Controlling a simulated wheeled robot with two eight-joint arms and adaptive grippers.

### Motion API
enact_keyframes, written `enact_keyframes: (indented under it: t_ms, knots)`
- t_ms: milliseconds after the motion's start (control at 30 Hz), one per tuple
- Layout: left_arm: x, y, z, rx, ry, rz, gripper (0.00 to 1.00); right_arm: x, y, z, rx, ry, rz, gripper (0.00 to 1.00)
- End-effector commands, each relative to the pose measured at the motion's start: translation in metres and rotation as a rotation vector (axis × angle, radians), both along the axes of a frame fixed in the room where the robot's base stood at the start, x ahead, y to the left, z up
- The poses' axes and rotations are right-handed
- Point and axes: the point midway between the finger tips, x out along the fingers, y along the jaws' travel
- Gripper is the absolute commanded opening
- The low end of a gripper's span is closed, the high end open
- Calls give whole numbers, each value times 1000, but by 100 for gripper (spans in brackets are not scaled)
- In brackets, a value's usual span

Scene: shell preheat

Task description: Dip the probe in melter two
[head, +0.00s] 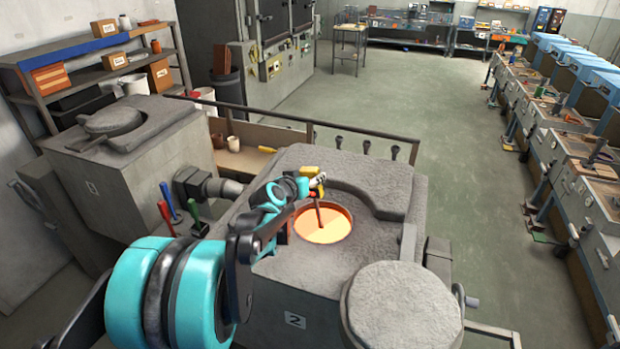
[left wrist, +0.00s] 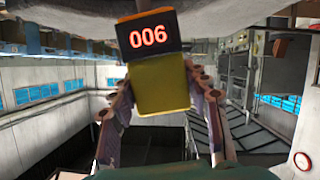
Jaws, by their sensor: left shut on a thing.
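Melter two (head: 295,320) is a grey block with a "2" plate. Its round opening shows glowing orange melt (head: 328,234), and its round lid (head: 402,308) is swung aside at the front right. My left gripper (head: 318,183) is above the opening, shut on the yellow handle of the probe (head: 308,171). The probe's dark reddish shaft points down over the melt; I cannot tell whether its tip touches the surface. In the left wrist view the probe's yellow body (left wrist: 160,92) sits between the fingers (left wrist: 163,92), and its display reads 006. My right gripper is out of view.
A second melter (head: 128,170), its lid on, stands at the left. Coloured handles (head: 178,208) stand between the two. A railing (head: 300,121) runs behind melter two. A row of workstations (head: 570,150) lines the right, with open floor (head: 465,190) between.

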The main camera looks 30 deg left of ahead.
Motion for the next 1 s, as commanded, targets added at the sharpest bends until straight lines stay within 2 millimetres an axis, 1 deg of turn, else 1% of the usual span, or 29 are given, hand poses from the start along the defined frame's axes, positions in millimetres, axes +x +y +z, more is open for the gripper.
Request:
enact_keyframes:
  t_ms: [67, 1000]
  knots:
    - [0, 0, 4, 0, 0, 0, 18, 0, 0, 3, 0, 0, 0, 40]
    - [0, 0, 103, 0, 0, 0, 18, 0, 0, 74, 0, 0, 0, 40]
